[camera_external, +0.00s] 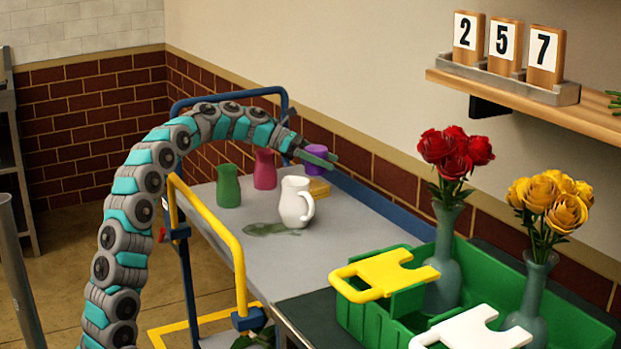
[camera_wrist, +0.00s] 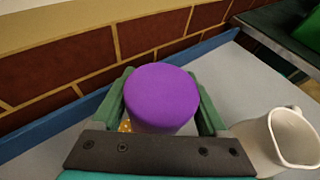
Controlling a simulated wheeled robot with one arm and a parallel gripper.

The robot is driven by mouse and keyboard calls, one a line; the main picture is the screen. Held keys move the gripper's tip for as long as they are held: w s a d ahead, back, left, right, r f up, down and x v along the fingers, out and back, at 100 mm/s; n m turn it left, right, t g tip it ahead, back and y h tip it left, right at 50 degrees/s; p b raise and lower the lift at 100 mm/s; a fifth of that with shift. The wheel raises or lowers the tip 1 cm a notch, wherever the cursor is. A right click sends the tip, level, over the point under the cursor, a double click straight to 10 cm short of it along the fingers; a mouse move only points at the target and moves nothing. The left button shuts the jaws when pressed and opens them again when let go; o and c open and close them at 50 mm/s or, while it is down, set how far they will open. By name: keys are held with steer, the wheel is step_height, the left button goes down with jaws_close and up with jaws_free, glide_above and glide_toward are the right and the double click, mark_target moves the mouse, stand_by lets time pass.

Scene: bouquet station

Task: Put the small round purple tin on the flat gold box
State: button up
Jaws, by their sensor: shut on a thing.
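The small round purple tin (camera_external: 316,155) is held between the fingers of my gripper (camera_external: 320,158), above the cart top. In the wrist view the tin (camera_wrist: 160,97) sits upright between the two green fingers (camera_wrist: 163,105), which are shut on it. The flat gold box (camera_external: 318,188) lies on the cart below the tin, partly hidden behind the white pitcher. In the wrist view only a small yellow patch of it (camera_wrist: 125,125) shows beside the left finger. The tin appears apart from the box, with a gap between them.
The white pitcher (camera_external: 296,203) stands close in front of the box, and right of my gripper in the wrist view (camera_wrist: 281,140). A pink vase (camera_external: 265,170) and a green vase (camera_external: 228,187) stand left. A green crate (camera_external: 390,318) holding flower vases is at front right.

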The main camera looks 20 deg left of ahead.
mark_target(325, 173)
steer(key=shift+f+b, duration=0.3)
steer(key=shift+f, duration=1.9)
steer(key=o, duration=1.3)
steer(key=shift+f, duration=0.1)
steer(key=shift+o, duration=0.2)
steer(key=v, duration=1.2)
steer(key=shift+p, duration=0.3)
